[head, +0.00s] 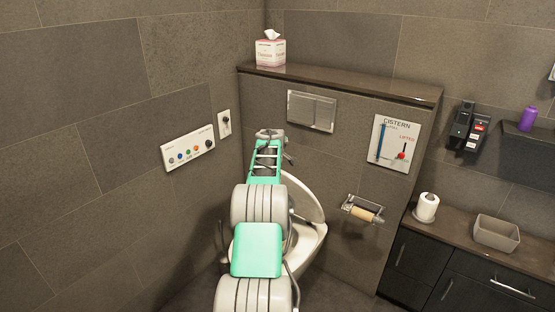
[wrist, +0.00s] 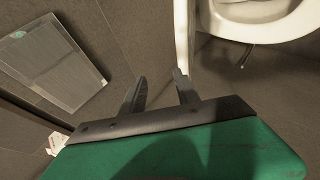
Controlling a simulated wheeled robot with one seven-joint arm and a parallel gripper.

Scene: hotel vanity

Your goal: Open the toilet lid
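The white toilet (head: 312,243) stands low in the corner, partly hidden behind my arm in the head view. Its lid (head: 304,196) is tilted up off the bowl. In the wrist view the lid (wrist: 181,30) shows as a narrow white strip, with the bowl rim (wrist: 268,32) to its right. My gripper (wrist: 160,78) has its two fingers apart with nothing visible between them. The right fingertip is close to the lower end of the lid strip; I cannot tell whether they touch.
A flush plate (head: 311,111) is on the wall behind, below a ledge (head: 350,82) with a tissue box (head: 270,49). A control panel (head: 188,148) is on the left wall. A paper holder (head: 362,211) and a dark vanity (head: 455,265) stand to the right.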

